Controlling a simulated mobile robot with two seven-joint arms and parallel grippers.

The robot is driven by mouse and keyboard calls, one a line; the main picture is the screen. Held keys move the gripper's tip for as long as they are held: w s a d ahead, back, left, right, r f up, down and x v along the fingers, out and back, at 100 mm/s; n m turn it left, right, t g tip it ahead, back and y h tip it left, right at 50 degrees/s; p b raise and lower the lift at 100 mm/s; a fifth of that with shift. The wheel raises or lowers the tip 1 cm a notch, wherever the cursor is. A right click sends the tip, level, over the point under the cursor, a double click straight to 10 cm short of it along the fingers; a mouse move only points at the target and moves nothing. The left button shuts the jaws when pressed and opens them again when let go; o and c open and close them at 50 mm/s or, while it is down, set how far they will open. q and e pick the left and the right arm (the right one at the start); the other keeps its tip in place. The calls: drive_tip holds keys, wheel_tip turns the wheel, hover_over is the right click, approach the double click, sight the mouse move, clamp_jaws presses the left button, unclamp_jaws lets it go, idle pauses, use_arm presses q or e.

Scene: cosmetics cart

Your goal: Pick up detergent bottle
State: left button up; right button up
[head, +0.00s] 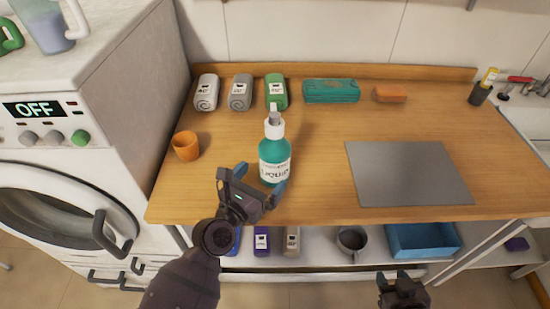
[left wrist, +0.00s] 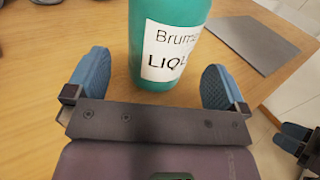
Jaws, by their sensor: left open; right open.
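The detergent bottle (head: 275,152) is teal with a white pump top and a white label. It stands upright on the wooden counter near its front edge. My left gripper (head: 259,178) is open, with its blue fingers at either side of the bottle's lower part. In the left wrist view the bottle (left wrist: 167,40) stands just ahead of the open fingers of my left gripper (left wrist: 155,85), and its top is cut off. My right gripper (head: 402,280) is low at the front right, away from the bottle, open and empty.
An orange cup (head: 186,146) stands left of the bottle, and a grey board (head: 407,173) lies to its right. Grey, white and green (head: 275,92) packages, a teal box (head: 331,91) and an orange block (head: 389,94) line the back. A washing machine (head: 60,190) is at left.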

sight(274, 163)
use_arm(q)
drive_tip(key=shift+w+d, duration=0.25)
drive_tip(key=shift+w, duration=0.15)
drive_tip(key=x, duration=0.4)
drive_tip(key=shift+d+r, duration=0.1)
drive_tip(key=shift+r, duration=0.2)
drive_tip(key=shift+w+d, duration=0.15)
drive_tip(key=shift+w, duration=0.2)
use_arm(e)
drive_tip(key=shift+w+a+r, duration=0.1)
drive_tip(key=shift+w+r, duration=0.4)
drive_tip(key=shift+w, duration=0.05)
